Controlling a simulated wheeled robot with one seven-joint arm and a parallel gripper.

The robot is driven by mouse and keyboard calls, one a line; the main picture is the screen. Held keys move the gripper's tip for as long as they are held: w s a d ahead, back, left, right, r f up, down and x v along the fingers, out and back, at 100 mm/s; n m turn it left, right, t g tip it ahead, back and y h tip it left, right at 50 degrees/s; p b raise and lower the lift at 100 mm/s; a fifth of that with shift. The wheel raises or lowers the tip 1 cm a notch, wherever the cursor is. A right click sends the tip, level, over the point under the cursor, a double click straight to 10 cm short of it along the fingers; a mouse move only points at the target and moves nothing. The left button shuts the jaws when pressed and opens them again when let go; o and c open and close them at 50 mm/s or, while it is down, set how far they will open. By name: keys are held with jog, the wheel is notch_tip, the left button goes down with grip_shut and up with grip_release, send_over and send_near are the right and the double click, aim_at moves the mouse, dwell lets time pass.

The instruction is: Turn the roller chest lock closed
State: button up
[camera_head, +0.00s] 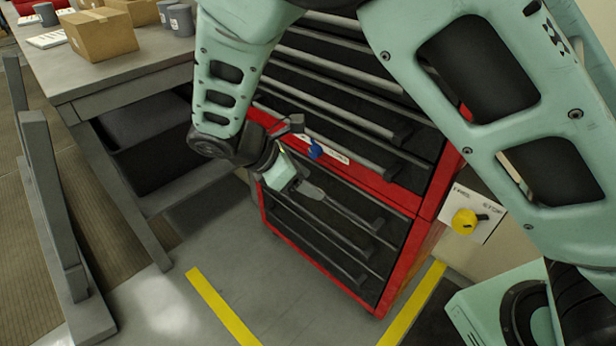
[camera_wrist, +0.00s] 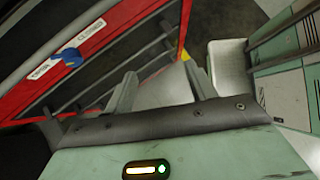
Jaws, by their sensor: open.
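The red roller chest (camera_head: 395,190) with dark drawers stands in the middle of the head view. Its blue lock knob (camera_head: 315,150) is on the red band between the upper and lower drawers. In the wrist view the knob (camera_wrist: 71,57) is at the upper left, between two white labels, one reading CLOSED (camera_wrist: 90,35). I cannot tell clearly which way the knob points. My gripper (camera_head: 307,158) is open and empty in front of the chest, near the knob but apart from it. In the wrist view its fingers (camera_wrist: 160,75) are spread, with the knob left of both.
A yellow knob (camera_head: 465,221) with a dark lever sits on a white panel right of the chest. A grey workbench (camera_head: 115,72) with a cardboard box (camera_head: 100,34) and cups stands at the left. Yellow floor strips (camera_head: 222,307) mark the clear floor before the chest.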

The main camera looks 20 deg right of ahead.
jog(key=w+a+f+n+t+h+b, duration=0.3)
jog(key=w+f+n+t+h+b, duration=0.2)
jog(key=w+f+b, duration=0.3)
jog(key=n+t+h+b, duration=0.2)
jog(key=n+t, duration=0.1)
jog(key=t, duration=0.1)
send_near(312, 153)
jog(key=b+x, duration=0.1)
jog(key=x, duration=0.8)
jog(key=shift+w, duration=0.1)
jog(key=c, duration=1)
